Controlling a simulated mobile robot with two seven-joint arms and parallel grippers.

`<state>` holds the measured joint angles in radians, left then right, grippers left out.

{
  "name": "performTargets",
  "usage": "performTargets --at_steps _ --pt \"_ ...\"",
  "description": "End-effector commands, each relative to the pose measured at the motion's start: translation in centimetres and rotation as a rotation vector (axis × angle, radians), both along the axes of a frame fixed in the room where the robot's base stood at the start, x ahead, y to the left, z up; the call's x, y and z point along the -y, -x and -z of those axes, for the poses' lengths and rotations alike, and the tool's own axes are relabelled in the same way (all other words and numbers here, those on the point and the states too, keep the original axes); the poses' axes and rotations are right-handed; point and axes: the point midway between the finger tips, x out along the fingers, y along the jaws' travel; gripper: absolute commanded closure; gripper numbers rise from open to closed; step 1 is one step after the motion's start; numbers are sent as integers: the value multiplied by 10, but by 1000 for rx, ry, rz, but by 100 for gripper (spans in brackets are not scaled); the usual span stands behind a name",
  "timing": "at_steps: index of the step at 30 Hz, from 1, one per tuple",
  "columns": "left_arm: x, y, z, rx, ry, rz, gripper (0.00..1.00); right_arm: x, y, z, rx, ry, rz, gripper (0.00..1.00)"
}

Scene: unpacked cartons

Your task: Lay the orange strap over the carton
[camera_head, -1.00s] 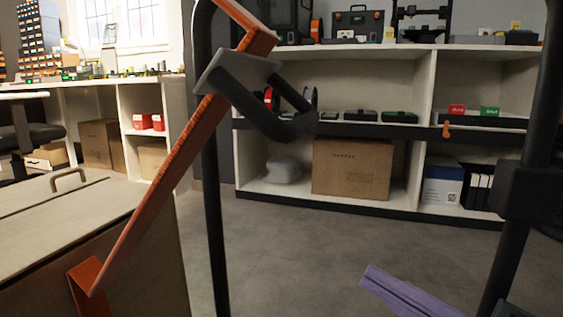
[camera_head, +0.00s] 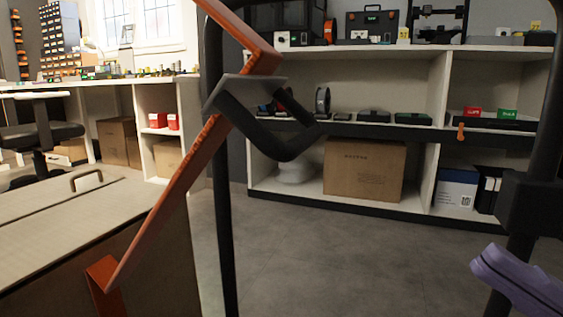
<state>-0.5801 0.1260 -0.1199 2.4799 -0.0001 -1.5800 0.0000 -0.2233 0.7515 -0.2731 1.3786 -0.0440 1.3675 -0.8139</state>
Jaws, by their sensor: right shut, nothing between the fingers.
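The orange strap (camera_head: 170,208) is a stiff, bent band. It slants from the top of the view down to the lower left, where it folds and drops near the carton's side. A grey plate with a black loop (camera_head: 265,120) sits across its upper part. The large carton (camera_head: 60,240) stands at lower left with a handle on its top. I cannot tell whether the strap touches the carton. My right gripper (camera_head: 515,283), a purple part at the lower right, is shut and empty, well away from the strap.
Black upright posts (camera_head: 222,220) stand left of centre and at the right edge. Shelves (camera_head: 300,209) at the back hold a brown box (camera_head: 364,172), small cases and tools. A workbench (camera_head: 150,83) stands at the back left. The grey floor (camera_head: 350,260) between is clear.

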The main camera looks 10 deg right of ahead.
Motion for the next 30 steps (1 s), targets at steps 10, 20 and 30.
performTargets --at_steps 10,20,30 --pt "0 0 4 0 0 0 50 -40 -25 -26 6 -3 -3 100" --pt "2 0 18 0 8 -6 50 -87 -56 -55 5 -3 -2 100" --pt "3 0 22 0 11 -7 50 -102 -66 -67 -1 -2 0 100"
